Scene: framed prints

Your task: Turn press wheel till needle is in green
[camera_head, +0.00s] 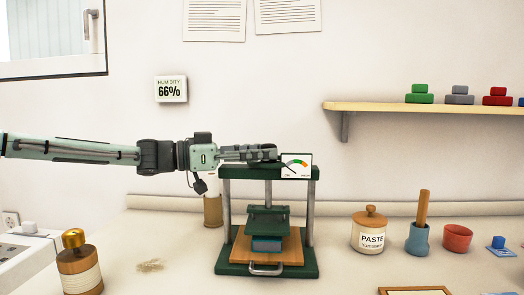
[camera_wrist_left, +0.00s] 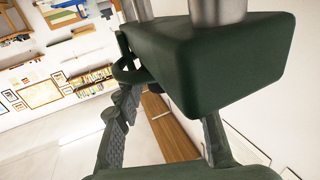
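The green press (camera_head: 266,270) stands on the counter, with two steel posts, a top beam and a plate on a blue block (camera_head: 267,245) over a wooden board. Its white gauge (camera_head: 297,166) has a coloured arc with green in it; the needle is too small to read surely. My left gripper (camera_head: 264,153) is at the top beam, left of the gauge. In the left wrist view its fingers (camera_wrist_left: 165,115) are spread apart beside the beam (camera_wrist_left: 215,65), near a dark curved rim (camera_wrist_left: 128,70), perhaps the wheel. The wheel is otherwise hidden. My right gripper is not in view.
A paste jar (camera_head: 370,232), a blue mortar with pestle (camera_head: 418,238) and a red cup (camera_head: 457,238) stand right of the press. A brass-topped jar (camera_head: 79,264) is front left. A wall shelf (camera_head: 420,107) holds coloured weights. The counter front right of the press is partly clear.

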